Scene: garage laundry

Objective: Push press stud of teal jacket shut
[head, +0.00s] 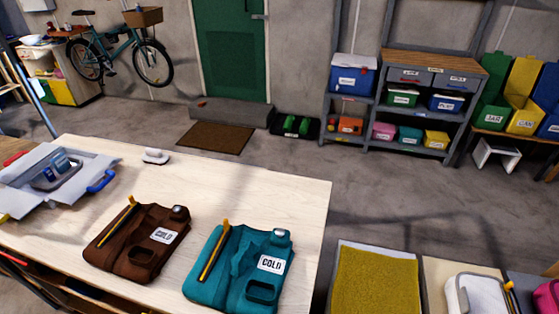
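The teal jacket (212,287) lies folded flat on the pale wooden table, near its front right. It has a yellow strip (213,250) along its left side, a white label reading COLD (270,264) and a dark-edged opening low on the right. A small pale, silvery piece (281,234) sits at its upper right corner and may be the press stud. I cannot tell from here whether it is open or shut. Neither of my grippers can be made out in the head view.
A similar brown jacket (125,258) lies just left of the teal one. A white iron-like object (156,156) stands at the table's (240,190) back edge. A grey tray-like item (30,195) is at the left. A mustard-topped surface (375,280) lies right of the table, across a gap.

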